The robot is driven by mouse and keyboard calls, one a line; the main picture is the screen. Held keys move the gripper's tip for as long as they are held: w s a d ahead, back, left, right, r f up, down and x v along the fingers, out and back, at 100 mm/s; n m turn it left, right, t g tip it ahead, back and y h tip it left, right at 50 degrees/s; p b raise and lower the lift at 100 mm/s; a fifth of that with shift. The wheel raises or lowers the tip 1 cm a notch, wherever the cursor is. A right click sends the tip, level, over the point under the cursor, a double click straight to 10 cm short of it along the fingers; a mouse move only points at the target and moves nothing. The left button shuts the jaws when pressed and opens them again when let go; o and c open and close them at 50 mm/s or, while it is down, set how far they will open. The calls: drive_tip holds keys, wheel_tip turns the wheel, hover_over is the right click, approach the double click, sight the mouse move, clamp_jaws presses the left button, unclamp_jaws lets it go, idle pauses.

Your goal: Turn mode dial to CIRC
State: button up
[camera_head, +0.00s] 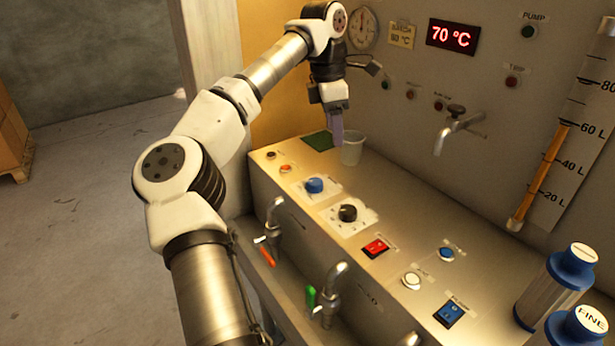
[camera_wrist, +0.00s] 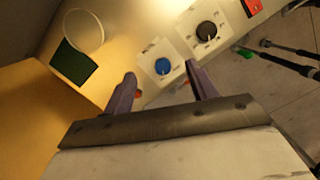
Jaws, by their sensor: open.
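Two dials sit on the sloping panel: a blue knob (camera_head: 314,185) and a black knob (camera_head: 348,212), each on a white plate. Their labels are too small to read, so I cannot tell which one is the mode dial. In the wrist view the blue knob (camera_wrist: 162,66) shows between my fingertips, and the black knob (camera_wrist: 207,31) lies beyond to the upper right. My gripper (camera_head: 337,140) is open with purple fingers pointing down. It is empty, above the panel's far left part near a white cup, apart from both knobs. Its spread fingers also show in the wrist view (camera_wrist: 160,72).
The white cup (camera_head: 352,149) stands by a green pad (camera_head: 318,143). A red switch (camera_head: 375,248), round buttons and a blue switch (camera_head: 449,314) share the panel. Taps with orange and green handles stand along the front. A wall tap (camera_head: 455,125) juts out behind.

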sight(315, 181)
drive_tip(key=shift+n+y, duration=0.3)
drive_tip(key=shift+y, duration=0.5)
drive_tip(key=a+f, duration=0.1)
drive_tip(key=f, duration=0.3)
drive_tip(key=a+f+p, duration=0.1)
drive_tip(key=f, duration=0.4)
drive_tip(key=a+f+p, duration=0.1)
drive_tip(key=f, duration=0.3)
drive_tip(key=shift+a+f, duration=0.25)
drive_tip(key=shift+a, duration=0.1)
drive_tip(key=c, duration=1)
